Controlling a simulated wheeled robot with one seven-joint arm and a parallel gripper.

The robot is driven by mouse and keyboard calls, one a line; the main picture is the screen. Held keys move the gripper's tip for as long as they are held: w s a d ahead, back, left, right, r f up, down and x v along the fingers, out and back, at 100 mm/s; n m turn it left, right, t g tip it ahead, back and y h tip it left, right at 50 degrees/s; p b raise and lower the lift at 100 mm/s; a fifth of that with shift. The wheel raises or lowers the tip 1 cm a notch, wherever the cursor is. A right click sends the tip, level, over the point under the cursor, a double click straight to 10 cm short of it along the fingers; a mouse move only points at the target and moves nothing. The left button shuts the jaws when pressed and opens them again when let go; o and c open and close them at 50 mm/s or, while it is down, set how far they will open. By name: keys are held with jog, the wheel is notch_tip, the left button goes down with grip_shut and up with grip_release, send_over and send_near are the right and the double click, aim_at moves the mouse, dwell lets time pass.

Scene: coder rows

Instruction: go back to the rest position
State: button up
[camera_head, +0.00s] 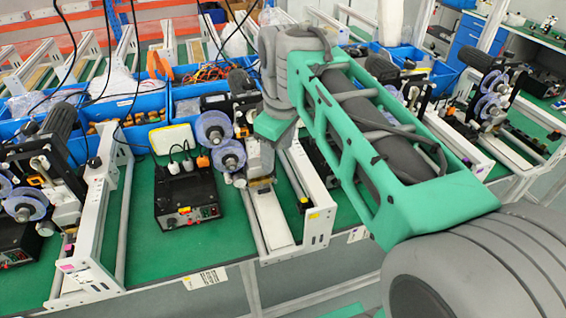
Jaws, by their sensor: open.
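My arm reaches in from the lower right, with a green frame around its grey links, and crosses the middle of the head view. Its far grey end, with a green piece below it, is over the bench beside the middle coder machine (222,140). I cannot make out my gripper's fingers; they are hidden or out of the picture. No held object shows.
A green-topped bench (150,262) carries coder machines in a row, another at the left (45,180) and one at the right (490,95). A black control box (187,197) stands between white rail frames (92,225). Blue bins (130,97) line the back.

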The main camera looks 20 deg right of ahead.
jog(key=shift+s+f, duration=0.25)
jog(key=shift+s, duration=0.1)
jog(key=shift+m, duration=0.3)
notch_tip(320, 180, down, 8)
jog(key=r+m, duration=0.1)
jog(key=m, duration=0.6)
jog(key=s+f+t, duration=0.2)
jog(key=s, duration=0.7)
jog(key=shift+f+m, duration=0.3)
jog(key=shift+f, duration=0.05)
jog(key=shift+s, duration=0.15)
